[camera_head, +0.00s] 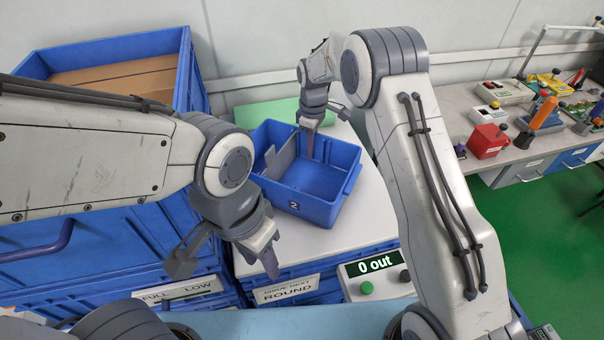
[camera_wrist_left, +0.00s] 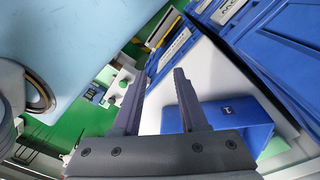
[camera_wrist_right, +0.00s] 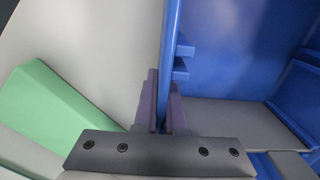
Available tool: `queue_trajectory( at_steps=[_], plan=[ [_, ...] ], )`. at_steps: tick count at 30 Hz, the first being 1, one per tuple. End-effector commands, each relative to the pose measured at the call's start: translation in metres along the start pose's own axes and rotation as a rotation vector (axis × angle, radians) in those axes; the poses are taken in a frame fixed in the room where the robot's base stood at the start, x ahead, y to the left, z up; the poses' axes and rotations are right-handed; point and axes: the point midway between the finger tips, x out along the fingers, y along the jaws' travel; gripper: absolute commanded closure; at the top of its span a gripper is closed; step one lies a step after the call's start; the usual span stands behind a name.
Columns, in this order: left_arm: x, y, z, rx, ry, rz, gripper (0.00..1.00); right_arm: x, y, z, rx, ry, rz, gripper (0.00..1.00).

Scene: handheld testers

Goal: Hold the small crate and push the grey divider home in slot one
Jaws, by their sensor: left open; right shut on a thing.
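The small blue crate (camera_head: 318,211) stands on a white top, with a label on its front wall. The grey divider (camera_head: 280,158) stands inside it towards the left; its lower edge is hidden, so I cannot tell how deep it sits. The divider also shows in the right wrist view (camera_wrist_right: 240,112). My right gripper (camera_head: 308,142) is shut on the crate's far wall, one finger each side, as the right wrist view shows (camera_wrist_right: 163,88). My left gripper (camera_head: 268,258) is open and empty, in front of the crate and apart from it; its fingers show in the left wrist view (camera_wrist_left: 157,76).
A large blue bin (camera_head: 110,245) holding cardboard stands at the left. A green block (camera_head: 262,113) lies behind the crate. A control box (camera_head: 376,278) reading "0 out" is in front. A bench (camera_head: 480,170) with testers and a red box (camera_head: 487,141) is at the right.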

Motion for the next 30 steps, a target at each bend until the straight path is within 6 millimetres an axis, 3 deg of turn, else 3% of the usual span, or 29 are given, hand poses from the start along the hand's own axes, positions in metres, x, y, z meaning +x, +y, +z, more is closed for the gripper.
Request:
queue_trajectory(
  at_steps=[7,10,11,14,20,24,30],
  plan=[
    [0.0,0.0,0.0,0.0,0.0,0.0,0.58,0.0,0.0,0.0,0.0,0.0,0.0,1.0],
    [-0.001,0.0,-0.002,-0.001,0.0,0.0,0.96,0.0,0.0,0.0,0.0,0.0,0.0,1.0],
    [-0.002,-0.001,-0.005,-0.002,0.0,-0.001,1.0,0.0,0.0,0.0,0.0,0.0,0.0,1.0],
    [-0.008,-0.005,-0.021,-0.01,-0.002,-0.004,1.0,0.0,0.0,0.0,0.0,0.0,0.0,1.0],
    [-0.03,-0.029,-0.088,-0.039,-0.01,-0.023,1.0,-0.001,0.0,0.0,0.0,0.0,0.001,1.0],
    [-0.043,-0.06,-0.14,-0.065,-0.022,-0.037,1.0,-0.001,0.0,0.0,0.0,0.0,0.001,1.0],
    [-0.052,-0.111,-0.198,-0.098,-0.037,-0.058,1.0,-0.001,0.0,0.0,0.0,0.0,0.001,1.0]
  ],
)
